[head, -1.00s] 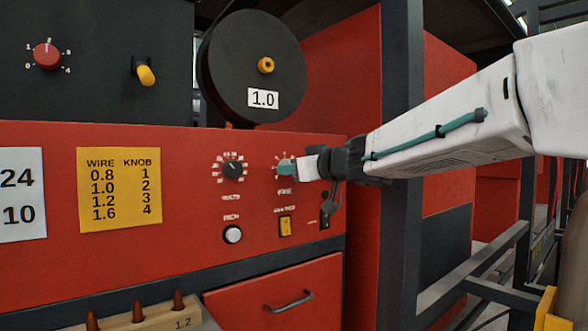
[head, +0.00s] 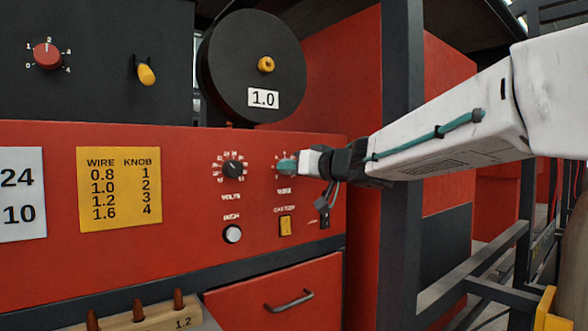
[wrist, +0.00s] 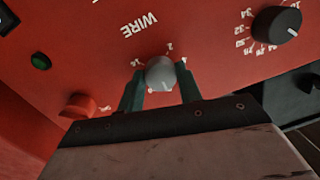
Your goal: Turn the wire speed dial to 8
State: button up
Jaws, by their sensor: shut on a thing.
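The wire speed dial (wrist: 160,73) is a round grey-white knob above the WIRE label on the red panel. In the wrist view it sits between the teal fingers of my gripper (wrist: 160,86), which is shut on it. In the head view my gripper (head: 287,165) reaches the panel from the right and hides the knob and most of its scale. Only a few scale marks show around it, so I cannot tell which number the dial points to.
A black VOLTS dial (head: 233,169) is left of the wire dial. Below are a white button (head: 232,234) and a yellow switch (head: 285,226). A yellow WIRE/KNOB chart (head: 119,188) is on the panel. A black reel (head: 250,70) marked 1.0 stands above.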

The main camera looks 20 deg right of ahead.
jog(key=o, duration=1)
jog(key=v, duration=0.7)
jog(key=shift+s+d, duration=0.15)
jog(key=shift+s, duration=0.25)
